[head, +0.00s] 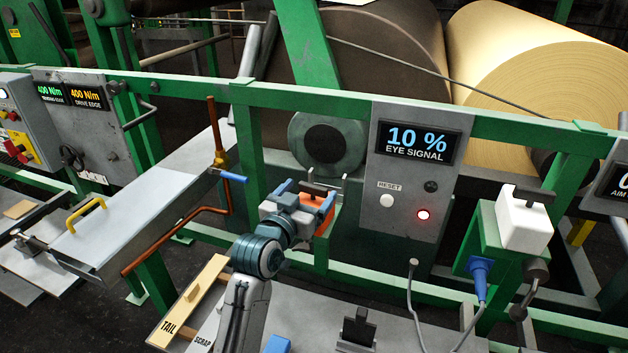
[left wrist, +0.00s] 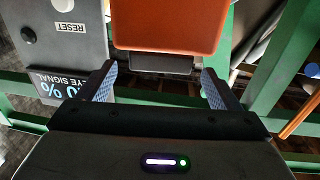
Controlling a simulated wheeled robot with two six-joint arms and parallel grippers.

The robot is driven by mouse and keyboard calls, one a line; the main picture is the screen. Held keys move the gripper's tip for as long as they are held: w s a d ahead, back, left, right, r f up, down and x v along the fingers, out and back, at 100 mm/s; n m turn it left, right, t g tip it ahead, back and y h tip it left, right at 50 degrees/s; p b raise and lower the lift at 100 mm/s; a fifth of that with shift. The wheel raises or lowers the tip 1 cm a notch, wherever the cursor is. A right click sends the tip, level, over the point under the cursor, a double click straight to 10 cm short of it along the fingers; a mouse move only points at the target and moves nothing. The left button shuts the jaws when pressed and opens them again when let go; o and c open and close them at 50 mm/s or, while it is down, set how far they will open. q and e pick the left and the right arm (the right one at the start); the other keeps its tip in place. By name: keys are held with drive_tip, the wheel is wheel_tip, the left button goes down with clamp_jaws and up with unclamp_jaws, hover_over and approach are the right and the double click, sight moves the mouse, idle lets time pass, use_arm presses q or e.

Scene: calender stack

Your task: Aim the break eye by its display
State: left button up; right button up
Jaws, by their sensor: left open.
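The eye signal display (head: 418,142) on a grey panel reads 10 %. A reset button and a lit red lamp (head: 424,215) sit below it. An orange unit (head: 319,216) with a dark top handle (head: 320,190) stands on the green frame. My left gripper (head: 304,200) is open at this unit. In the left wrist view the orange unit (left wrist: 168,28) lies just beyond the spread fingertips (left wrist: 158,72); I cannot tell whether they touch it. A white unit (head: 523,226) with a dark handle sits on a green bracket to the right. My right gripper is not in view.
An aim display (head: 617,186) is cut off at the right edge. A blue plug and cable (head: 480,278) hang under the white unit. A copper-coloured pipe (head: 180,240) and grey tray (head: 140,215) lie left. Large rolls (head: 540,90) stand behind the green rail.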

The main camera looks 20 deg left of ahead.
sight(312, 188)
use_arm(q)
drive_tip(key=w, duration=0.3)
drive_tip(key=shift+d+r+p, duration=0.1)
drive_tip(key=shift+d+p, duration=0.1)
drive_tip(key=shift+p, duration=0.15)
drive_tip(key=shift+w, duration=0.1)
drive_tip(key=c, duration=1)
drive_tip(key=shift+d+r+n+y+p, duration=0.1)
drive_tip(key=shift+n+y+p, duration=0.4)
drive_tip(key=shift+y+p, duration=0.35)
drive_tip(key=shift+n+y+p, duration=0.4)
drive_tip(key=shift+n+y, duration=0.3)
drive_tip(key=shift+y, duration=0.35)
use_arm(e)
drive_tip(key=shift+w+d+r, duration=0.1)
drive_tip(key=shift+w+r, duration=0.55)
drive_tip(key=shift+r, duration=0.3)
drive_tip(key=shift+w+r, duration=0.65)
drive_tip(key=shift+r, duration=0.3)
